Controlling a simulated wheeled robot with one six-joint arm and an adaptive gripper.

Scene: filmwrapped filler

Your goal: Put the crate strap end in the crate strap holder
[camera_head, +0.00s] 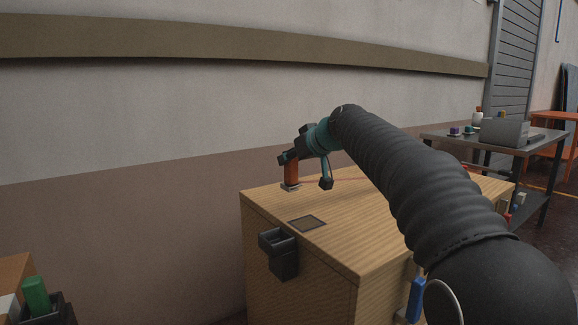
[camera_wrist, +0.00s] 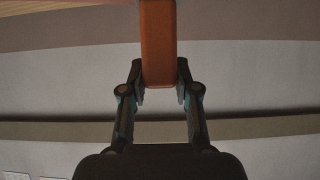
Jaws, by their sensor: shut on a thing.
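The orange piece, which looks like the crate strap end (camera_head: 291,172), stands upright over the far left part of the wooden crate's top (camera_head: 370,225). My gripper (camera_head: 290,160) is shut on it from above; in the wrist view the orange piece (camera_wrist: 158,40) sits between the two fingers (camera_wrist: 158,85). A small grey plate (camera_head: 290,187) is at its lower end; I cannot tell whether they are joined. A black open-topped holder (camera_head: 281,255), perhaps the strap holder, is fixed to the crate's left face. Its inside is mostly hidden.
A flat dark square (camera_head: 307,223) lies on the crate top. A blue-handled thing (camera_head: 416,299) hangs at the crate's front right. A metal table (camera_head: 450,137) with small objects stands behind right. A green item (camera_head: 36,297) is in a box at lower left. The wall is close behind.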

